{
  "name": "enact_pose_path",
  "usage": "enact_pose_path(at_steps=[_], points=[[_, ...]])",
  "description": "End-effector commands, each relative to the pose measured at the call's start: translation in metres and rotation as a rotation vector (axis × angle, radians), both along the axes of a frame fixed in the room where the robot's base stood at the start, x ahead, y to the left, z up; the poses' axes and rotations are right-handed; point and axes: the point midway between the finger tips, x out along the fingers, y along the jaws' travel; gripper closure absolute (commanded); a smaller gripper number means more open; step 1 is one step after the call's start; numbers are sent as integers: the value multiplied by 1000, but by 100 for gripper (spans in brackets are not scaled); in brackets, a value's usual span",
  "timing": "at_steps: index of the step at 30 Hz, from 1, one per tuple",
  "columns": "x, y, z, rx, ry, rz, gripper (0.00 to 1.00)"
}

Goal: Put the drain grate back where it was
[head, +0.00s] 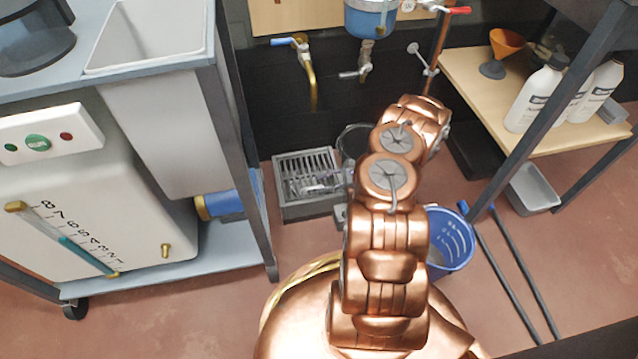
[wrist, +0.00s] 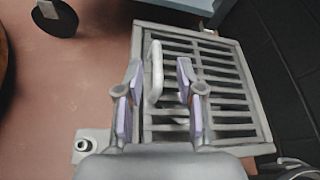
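The drain grate (head: 306,170) is a grey slatted square at the floor drain by the dark wall. In the wrist view the grate (wrist: 215,85) lies within a pale square frame (wrist: 262,125); I cannot tell if it is fully flush. A pale upright loop handle (wrist: 155,70) stands on the grate. My gripper (wrist: 159,76) is open, with one finger on each side of the handle and visible gaps. In the head view my gripper (head: 328,187) is small and partly hidden by my arm, low over the grate's right side.
A small grey block with a round hole (wrist: 87,143) sits beside the drain. A wheeled cart (head: 225,272) borders the left. Brass-spouted tap (head: 312,85) hangs above.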

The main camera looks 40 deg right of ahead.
Motion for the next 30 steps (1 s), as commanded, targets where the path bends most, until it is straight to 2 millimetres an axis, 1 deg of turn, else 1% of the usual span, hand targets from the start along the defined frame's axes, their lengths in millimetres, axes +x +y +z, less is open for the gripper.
enact_pose_path(at_steps=[1,9,15,21,30], points=[[-4,-8,7,-4,0,-1,63],[-29,-48,23,-7,2,0,63],[-41,-69,32,-5,1,-1,63],[-47,-78,36,-4,0,1,63],[-48,-79,36,-2,0,1,63]])
